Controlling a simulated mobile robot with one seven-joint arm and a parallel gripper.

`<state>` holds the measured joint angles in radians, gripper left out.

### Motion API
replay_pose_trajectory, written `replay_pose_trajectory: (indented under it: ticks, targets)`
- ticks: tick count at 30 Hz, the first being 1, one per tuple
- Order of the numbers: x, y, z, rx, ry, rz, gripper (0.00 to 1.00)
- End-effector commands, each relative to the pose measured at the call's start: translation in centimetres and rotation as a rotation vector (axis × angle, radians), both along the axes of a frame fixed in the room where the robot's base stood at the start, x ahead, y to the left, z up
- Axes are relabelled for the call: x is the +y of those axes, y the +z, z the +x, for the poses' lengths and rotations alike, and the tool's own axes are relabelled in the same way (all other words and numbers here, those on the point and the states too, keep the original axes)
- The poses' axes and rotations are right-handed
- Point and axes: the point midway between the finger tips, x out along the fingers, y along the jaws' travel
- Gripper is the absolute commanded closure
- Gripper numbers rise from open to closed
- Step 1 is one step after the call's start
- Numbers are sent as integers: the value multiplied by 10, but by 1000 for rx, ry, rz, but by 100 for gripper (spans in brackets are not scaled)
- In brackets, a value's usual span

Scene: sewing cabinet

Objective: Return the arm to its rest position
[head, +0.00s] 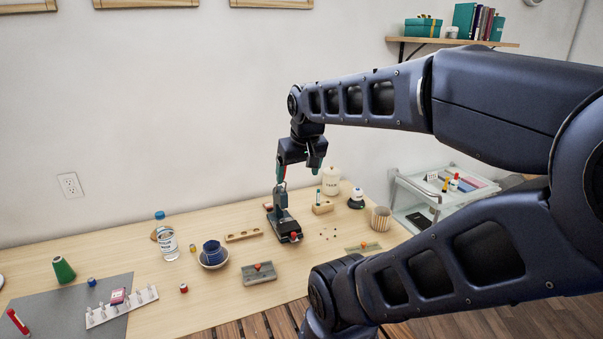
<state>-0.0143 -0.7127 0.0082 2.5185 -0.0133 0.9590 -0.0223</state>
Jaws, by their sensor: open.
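My arm reaches in from the right across the head view, its upper links stretched out over the table. My gripper (299,172) points down at the arm's far end, open, with nothing seen between its fingers. Below it on the table (215,305) stands a dark device with an upright frame (283,217). The fingertips appear just above or in front of that device's top; I cannot tell the exact gap. The lower arm links hide the table's right front part.
A white cart (450,181) stands right of the table. A wall shelf (455,42) hangs above.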

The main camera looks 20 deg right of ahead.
Motion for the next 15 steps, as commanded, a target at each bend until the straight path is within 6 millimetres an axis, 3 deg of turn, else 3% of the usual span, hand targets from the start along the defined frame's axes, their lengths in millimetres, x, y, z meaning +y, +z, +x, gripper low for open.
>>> replay_pose_trajectory:
  ticks: [4, 15]
  targets:
    - [-3, 0, -11, -21, -39, 22, 18]
    - [-3, 0, -12, -24, -44, 26, 18]
